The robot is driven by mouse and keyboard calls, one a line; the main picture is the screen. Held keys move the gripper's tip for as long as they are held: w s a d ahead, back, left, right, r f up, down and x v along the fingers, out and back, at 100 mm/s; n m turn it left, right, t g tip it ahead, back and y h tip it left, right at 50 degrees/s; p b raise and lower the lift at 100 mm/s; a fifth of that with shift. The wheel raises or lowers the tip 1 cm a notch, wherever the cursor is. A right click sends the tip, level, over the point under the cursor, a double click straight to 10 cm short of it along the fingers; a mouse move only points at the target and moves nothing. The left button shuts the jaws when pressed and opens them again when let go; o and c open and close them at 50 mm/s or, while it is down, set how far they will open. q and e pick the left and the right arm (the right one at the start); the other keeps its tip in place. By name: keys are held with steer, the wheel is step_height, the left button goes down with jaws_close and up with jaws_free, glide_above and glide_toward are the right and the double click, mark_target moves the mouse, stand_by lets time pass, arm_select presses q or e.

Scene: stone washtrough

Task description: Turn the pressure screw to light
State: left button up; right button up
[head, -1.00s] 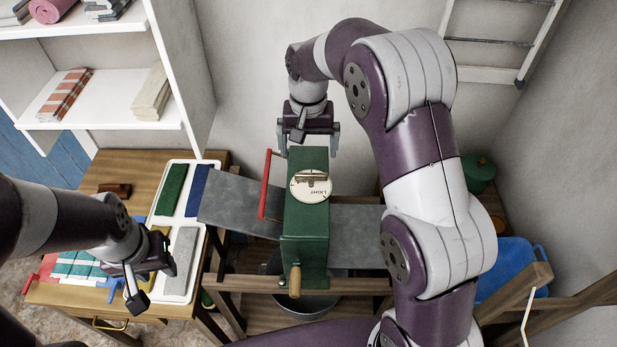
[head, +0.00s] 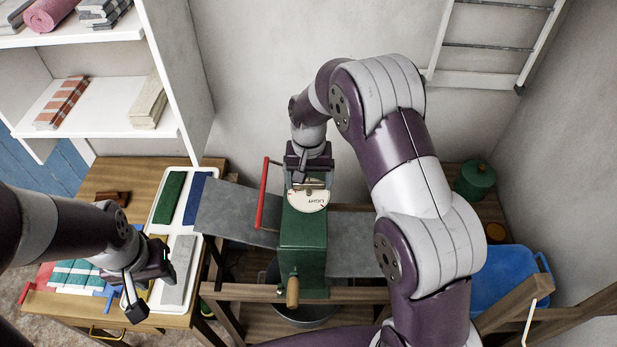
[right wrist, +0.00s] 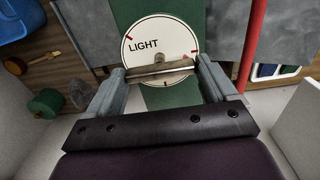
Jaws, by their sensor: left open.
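The pressure screw is a metal crossbar (right wrist: 160,69) over a round cream dial (right wrist: 150,45) printed LIGHT with red marks. A small red mark shows near the bar's right end in the right wrist view. The dial (head: 307,199) sits on top of the green mangle housing (head: 303,240). My right gripper (right wrist: 161,72) is down at the dial, with one finger at each end of the bar; whether they press on it I cannot tell. In the head view the hand partly hides the dial's far side. My left gripper (head: 150,283) is open and empty above the wooden table's front.
A red lever (head: 262,195) stands just left of the housing. Grey metal plates (head: 235,212) extend at both sides. A blue tub (head: 497,275) and a green canister (head: 474,180) are at the right.

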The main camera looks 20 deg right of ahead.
steer(key=shift+n, duration=0.3)
steer(key=n, duration=0.3)
steer(key=shift+n, duration=0.3)
steer(key=n, duration=0.3)
steer(key=shift+w+r+n+b, duration=0.1)
steer(key=shift+n+b, duration=0.2)
steer(key=shift+n, duration=0.1)
steer(key=n, duration=1.3)
steer(key=shift+r+b, duration=0.1)
steer(key=shift+b, duration=0.2)
steer(key=n, duration=0.5)
steer(key=shift+n, duration=0.5)
